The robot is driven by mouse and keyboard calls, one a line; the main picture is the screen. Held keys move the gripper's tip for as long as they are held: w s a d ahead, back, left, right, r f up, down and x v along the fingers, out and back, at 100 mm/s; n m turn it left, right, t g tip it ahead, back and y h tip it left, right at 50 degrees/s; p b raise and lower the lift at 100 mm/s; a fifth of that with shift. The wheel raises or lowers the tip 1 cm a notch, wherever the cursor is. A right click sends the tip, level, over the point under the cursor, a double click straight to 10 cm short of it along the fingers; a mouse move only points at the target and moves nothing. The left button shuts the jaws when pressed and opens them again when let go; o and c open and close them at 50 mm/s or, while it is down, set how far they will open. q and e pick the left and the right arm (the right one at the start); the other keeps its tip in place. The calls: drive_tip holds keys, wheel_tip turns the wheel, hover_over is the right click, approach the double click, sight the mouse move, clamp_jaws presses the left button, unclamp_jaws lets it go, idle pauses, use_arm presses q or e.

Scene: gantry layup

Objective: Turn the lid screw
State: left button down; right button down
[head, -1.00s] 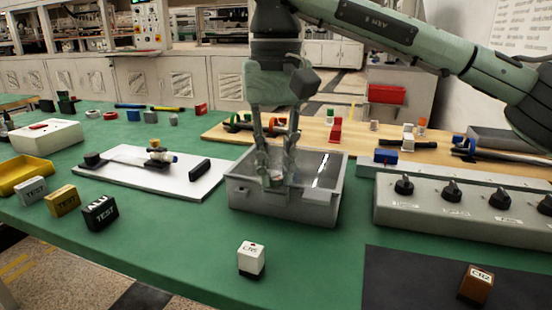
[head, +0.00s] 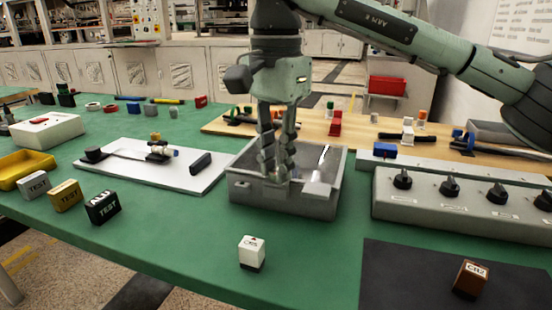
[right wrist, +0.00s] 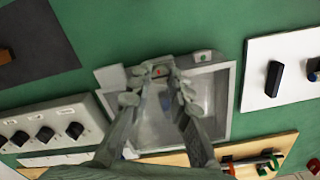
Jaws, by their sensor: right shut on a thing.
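The grey box (head: 317,207) stands on the green table, in the middle of the head view. My right gripper (head: 277,180) points down at the box's near side. Its fingers are shut on the lid screw, a small grey piece that the fingers mostly hide in the head view. How far the screw is turned cannot be told. My left gripper is not in view.
A knob panel (head: 455,204) stands to the right, a white board (head: 140,175) with small parts to the left. A wooden board (head: 360,148) with parts lies behind. A white block (head: 252,252) stands in front. Green table between is free.

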drive_tip(key=shift+m, duration=0.9)
drive_tip(key=m, duration=0.2)
drive_tip(key=shift+m, duration=0.4)
drive_tip(key=m, duration=0.3)
drive_tip(key=shift+m, duration=0.3)
drive_tip(key=m, duration=0.4)
drive_tip(key=shift+b, duration=0.4)
drive_tip(key=shift+m, duration=1.9)
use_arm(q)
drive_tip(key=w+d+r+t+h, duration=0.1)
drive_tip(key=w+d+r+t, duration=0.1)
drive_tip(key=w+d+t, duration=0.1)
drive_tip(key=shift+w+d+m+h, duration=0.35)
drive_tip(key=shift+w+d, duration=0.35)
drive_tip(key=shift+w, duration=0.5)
use_arm(e)
drive_tip(key=shift+m, duration=0.3)
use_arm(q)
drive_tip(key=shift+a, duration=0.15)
use_arm(e)
drive_tip(key=c, duration=1.4)
unclamp_jaws()
